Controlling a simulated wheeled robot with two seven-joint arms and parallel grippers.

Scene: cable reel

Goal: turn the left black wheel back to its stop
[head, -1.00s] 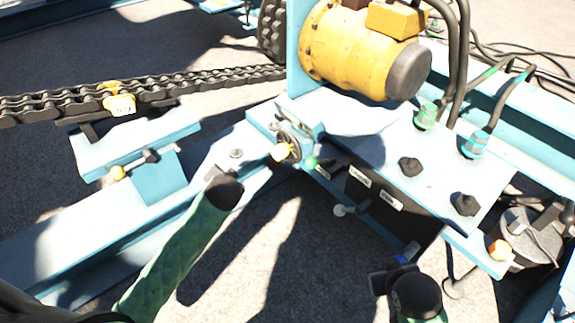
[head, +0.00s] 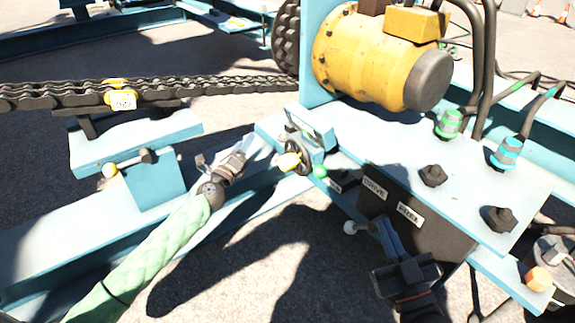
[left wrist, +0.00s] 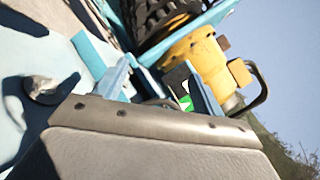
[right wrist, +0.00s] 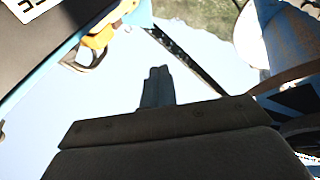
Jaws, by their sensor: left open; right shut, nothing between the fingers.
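Two black lobed wheels stand on the light blue deck: the left black wheel (head: 433,175) and the right black wheel (head: 498,219). A dark spoked handwheel (head: 298,153) with a yellow grip sits further left on a bracket. My left gripper (head: 240,157) is open and empty over the blue beam, left of the handwheel, apart from it. Its spread fingers (left wrist: 162,85) show in the left wrist view. My right gripper (head: 380,226) is shut and empty in front of the labelled panel, below the left black wheel. Its closed fingers (right wrist: 158,75) show in the right wrist view.
A yellow motor (head: 375,55) with thick black hoses stands behind the deck. A green ball knob (head: 320,172) is beside the handwheel. A heavy chain (head: 190,88) crosses at the left.

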